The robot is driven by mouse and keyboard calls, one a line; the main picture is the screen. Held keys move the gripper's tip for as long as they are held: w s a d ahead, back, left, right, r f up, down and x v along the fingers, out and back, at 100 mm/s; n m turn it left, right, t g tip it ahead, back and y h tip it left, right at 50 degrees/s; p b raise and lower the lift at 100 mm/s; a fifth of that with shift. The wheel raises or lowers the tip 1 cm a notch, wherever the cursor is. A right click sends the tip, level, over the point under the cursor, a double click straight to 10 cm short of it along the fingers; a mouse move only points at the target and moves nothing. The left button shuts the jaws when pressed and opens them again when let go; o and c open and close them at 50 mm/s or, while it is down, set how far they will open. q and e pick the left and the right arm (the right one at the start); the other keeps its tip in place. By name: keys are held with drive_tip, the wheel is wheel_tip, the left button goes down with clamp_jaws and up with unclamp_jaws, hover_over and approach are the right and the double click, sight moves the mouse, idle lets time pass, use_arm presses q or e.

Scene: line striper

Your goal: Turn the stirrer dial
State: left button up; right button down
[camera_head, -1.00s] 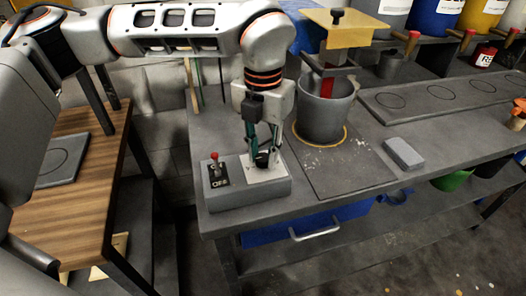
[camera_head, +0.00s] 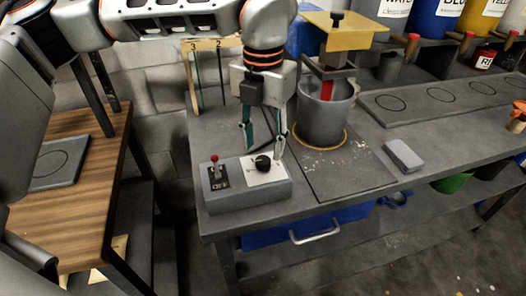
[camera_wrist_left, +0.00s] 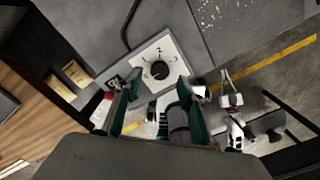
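The stirrer dial (camera_head: 263,163) is a round black knob on a white plate, on top of a grey control box (camera_head: 247,196) at the bench's front left. It also shows in the left wrist view (camera_wrist_left: 159,70), with marks around it. My left gripper (camera_head: 262,143) is open and empty, just above and behind the dial. Its teal-lined fingers are spread apart and do not touch the knob. In the left wrist view, the open fingers (camera_wrist_left: 155,102) point toward the dial plate. My right gripper does not show.
A red-tipped toggle switch (camera_head: 215,170) stands on the box left of the dial. A grey bucket (camera_head: 324,116) under a stirrer stands close behind right. A grey block (camera_head: 403,155) lies farther right. Numbered sticks (camera_head: 203,75) stand at the back.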

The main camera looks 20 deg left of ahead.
sight(263, 160)
use_arm(q)
wheel_tip(263, 160, up, 8)
idle(0.7)
